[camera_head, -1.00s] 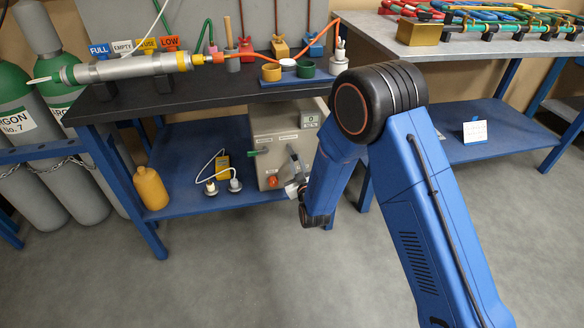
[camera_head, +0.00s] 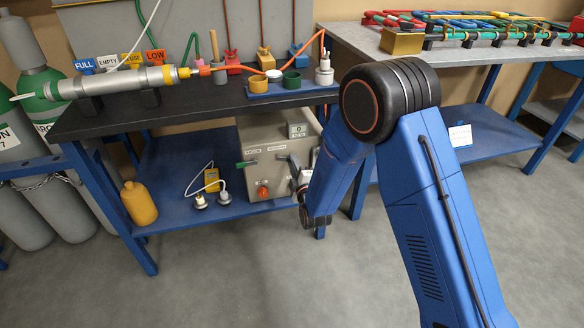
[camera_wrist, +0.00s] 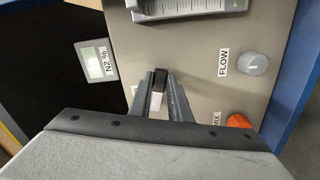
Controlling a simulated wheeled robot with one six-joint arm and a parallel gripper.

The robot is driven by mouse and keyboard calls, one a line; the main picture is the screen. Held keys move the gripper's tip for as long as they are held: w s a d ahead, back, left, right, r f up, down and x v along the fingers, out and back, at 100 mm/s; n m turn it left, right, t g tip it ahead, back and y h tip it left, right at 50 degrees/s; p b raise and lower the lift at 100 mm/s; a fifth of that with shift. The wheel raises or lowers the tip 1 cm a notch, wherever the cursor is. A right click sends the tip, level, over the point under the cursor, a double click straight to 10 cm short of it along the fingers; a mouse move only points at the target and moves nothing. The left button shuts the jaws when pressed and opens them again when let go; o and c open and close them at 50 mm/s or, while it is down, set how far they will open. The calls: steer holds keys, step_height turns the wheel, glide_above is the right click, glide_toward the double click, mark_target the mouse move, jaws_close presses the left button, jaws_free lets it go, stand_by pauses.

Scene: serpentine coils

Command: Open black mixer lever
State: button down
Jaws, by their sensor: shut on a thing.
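The mixer is a beige-grey box (camera_head: 255,155) on the lower blue shelf of the bench in the head view; its front panel (camera_wrist: 208,90) fills much of the wrist view. In the wrist view the black lever (camera_wrist: 159,78) lies between the two grey fingers of my gripper (camera_wrist: 158,90), which is shut on it. A white piece shows just below the black part, also between the fingers. In the head view my gripper (camera_head: 303,187) is at the right side of the box, small and partly hidden by my blue arm.
A yellow bottle (camera_head: 139,203) stands on the shelf. The floor (camera_head: 240,270) in front is clear.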

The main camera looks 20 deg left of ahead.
steer(key=shift+d+r+n, duration=0.1)
steer(key=shift+r+n, duration=0.25)
steer(key=shift+n, duration=0.35)
steer(key=shift+r+n, duration=0.3)
steer(key=shift+n, duration=0.4)
steer(key=c, duration=1.6)
jaws_free()
steer(key=shift+c, duration=0.2)
steer(key=v, duration=1.7)
steer(key=shift+s, duration=0.15)
steer(key=shift+d, duration=0.2)
